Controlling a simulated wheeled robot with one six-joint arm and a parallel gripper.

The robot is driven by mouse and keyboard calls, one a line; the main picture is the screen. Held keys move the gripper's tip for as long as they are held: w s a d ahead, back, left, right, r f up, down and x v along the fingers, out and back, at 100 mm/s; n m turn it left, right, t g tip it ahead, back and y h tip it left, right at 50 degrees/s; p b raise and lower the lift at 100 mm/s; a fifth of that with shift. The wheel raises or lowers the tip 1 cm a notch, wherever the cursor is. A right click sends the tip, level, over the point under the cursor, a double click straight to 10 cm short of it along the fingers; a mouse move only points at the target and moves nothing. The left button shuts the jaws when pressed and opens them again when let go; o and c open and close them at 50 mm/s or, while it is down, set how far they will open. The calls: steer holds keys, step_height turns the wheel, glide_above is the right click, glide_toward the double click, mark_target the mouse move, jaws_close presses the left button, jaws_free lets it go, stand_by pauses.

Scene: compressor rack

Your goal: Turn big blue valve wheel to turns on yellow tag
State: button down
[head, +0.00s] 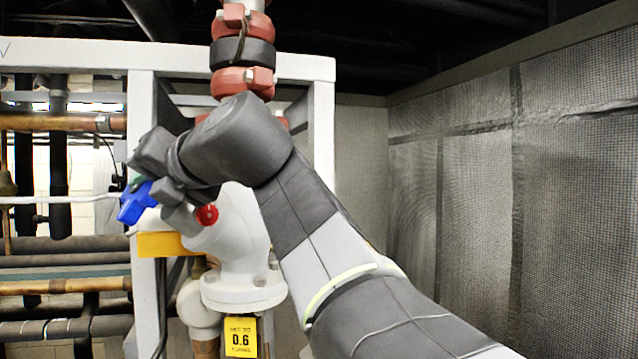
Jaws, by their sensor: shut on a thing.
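The blue valve wheel (134,206) is at the left, in front of the white frame post, and shows only in part. My gripper (152,190) reaches in from the right and is shut on its rim; the fingers and wrist hide the rest of the wheel. The yellow tag (240,337) hangs below the white valve body, low in the view. It reads "0.6", with smaller print above and below that looks like "SET TO" and "TURNS".
A small red knob (207,214) sits close beside my gripper. The white valve body (243,245) and the red pipe couplings (243,84) stand behind my arm. White frame posts (143,110) and pipes (60,258) fill the left. A mesh wall (560,190) closes the right.

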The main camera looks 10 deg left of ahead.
steer(key=g+h, duration=0.1)
steer(key=n+g+h, duration=0.1)
steer(key=g, duration=0.1)
steer(key=n+g+h, duration=0.1)
steer(key=g, duration=0.1)
steer(key=shift+w+r+h, duration=0.3)
steer(key=shift+h, duration=0.1)
steer(key=shift+g, duration=0.3)
steer(key=c, duration=1.3)
jaws_free()
steer(key=shift+a, duration=0.1)
